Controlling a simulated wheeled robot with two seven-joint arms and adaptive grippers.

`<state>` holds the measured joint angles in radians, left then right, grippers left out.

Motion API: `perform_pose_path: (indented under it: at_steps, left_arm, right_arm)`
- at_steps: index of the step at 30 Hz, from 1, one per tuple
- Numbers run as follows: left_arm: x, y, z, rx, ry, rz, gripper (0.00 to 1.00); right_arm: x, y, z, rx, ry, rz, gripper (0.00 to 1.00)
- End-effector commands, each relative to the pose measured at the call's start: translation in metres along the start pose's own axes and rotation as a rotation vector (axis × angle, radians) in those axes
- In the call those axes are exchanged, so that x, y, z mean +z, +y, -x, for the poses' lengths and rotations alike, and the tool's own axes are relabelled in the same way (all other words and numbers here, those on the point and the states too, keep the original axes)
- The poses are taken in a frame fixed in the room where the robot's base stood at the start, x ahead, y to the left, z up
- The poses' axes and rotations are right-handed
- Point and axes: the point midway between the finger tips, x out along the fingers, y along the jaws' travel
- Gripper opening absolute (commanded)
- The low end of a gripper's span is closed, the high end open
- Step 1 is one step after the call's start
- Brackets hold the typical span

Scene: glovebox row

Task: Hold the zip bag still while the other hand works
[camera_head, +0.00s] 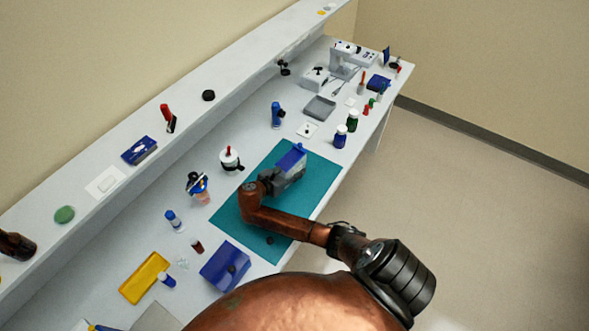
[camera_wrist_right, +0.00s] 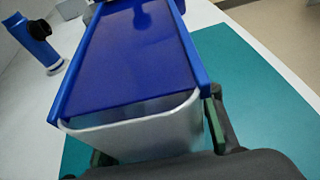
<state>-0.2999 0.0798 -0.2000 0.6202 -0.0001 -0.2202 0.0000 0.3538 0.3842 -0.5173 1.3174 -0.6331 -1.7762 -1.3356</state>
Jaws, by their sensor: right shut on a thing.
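A pale grey, box-like container with a blue top (camera_head: 292,158) stands on the teal mat (camera_head: 228,209). In the right wrist view its blue top (camera_wrist_right: 135,65) has raised side rails above a pale, rounded body (camera_wrist_right: 135,135). I cannot tell whether this is the zip bag; nothing else in view is clearly a bag. My right gripper (camera_head: 268,182) is shut on the container's near end. In the right wrist view its fingers (camera_wrist_right: 158,142) lie on either side of the pale body. The container's underside is hidden. My left gripper is not in view.
A blue box (camera_head: 225,266) and a yellow tray (camera_head: 145,277) lie left of the mat's near end. A white pot (camera_head: 230,158) and a blue bottle (camera_head: 277,114) stand beyond the mat. Capped bottles (camera_head: 340,136) stand near the right edge. Bare mat lies around the arm.

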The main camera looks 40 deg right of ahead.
Motion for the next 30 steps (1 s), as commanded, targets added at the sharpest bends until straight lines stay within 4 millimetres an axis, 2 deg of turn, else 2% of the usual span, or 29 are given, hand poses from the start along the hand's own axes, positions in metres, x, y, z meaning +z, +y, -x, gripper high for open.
perform_pose_path:
  at_steps: [30]
  left_arm:
    - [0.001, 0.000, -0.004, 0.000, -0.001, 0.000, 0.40]
  right_arm:
    - [-0.008, 0.011, -0.002, 0.001, 0.000, 0.000, 0.16]
